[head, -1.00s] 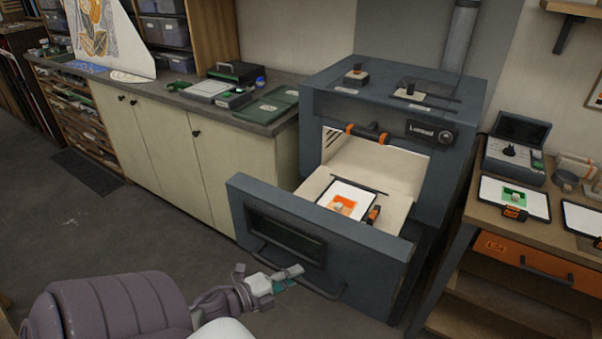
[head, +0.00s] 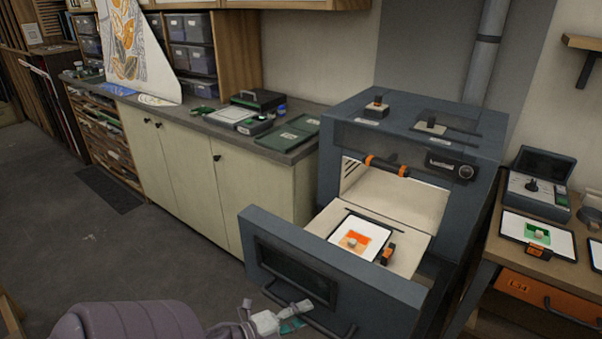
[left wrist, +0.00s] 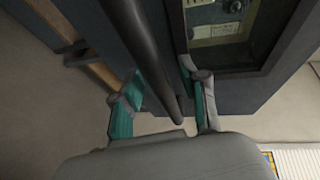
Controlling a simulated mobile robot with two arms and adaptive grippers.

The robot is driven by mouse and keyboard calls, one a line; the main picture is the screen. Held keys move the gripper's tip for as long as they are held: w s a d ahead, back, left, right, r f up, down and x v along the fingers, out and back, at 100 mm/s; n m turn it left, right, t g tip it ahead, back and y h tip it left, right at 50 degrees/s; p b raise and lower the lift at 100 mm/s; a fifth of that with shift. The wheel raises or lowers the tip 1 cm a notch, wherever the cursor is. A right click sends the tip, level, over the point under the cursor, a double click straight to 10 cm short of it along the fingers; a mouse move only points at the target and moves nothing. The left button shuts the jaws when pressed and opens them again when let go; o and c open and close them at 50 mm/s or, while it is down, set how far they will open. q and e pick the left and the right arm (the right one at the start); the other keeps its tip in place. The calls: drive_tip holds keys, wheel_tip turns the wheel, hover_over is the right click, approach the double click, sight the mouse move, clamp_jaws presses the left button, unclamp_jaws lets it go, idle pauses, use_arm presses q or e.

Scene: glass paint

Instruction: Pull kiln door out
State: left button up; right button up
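The blue-grey kiln (head: 345,150) stands against the wall. Its drawer-like kiln door (head: 375,297) is out, with a gap between it and the kiln body. On its pale tray (head: 412,252) lies a white plate with an orange square (head: 362,238). My left gripper (head: 291,316) is at the door's front by the dark bar handle (head: 325,327). In the left wrist view the handle (left wrist: 145,45) runs between the two teal-padded fingers of my left gripper (left wrist: 163,107). The fingers stand apart, with gaps beside the bar. My right gripper is not in view.
A wooden table (head: 485,240) with a green-square plate (head: 538,234) and an orange drawer (head: 545,298) stands right of the kiln. A cream cabinet (head: 195,185) with a grey counter is to the left. The floor (head: 150,255) in front of the cabinet is clear.

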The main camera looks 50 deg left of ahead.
use_arm(q)
drive_tip(key=v, duration=1.2)
idle(0.4)
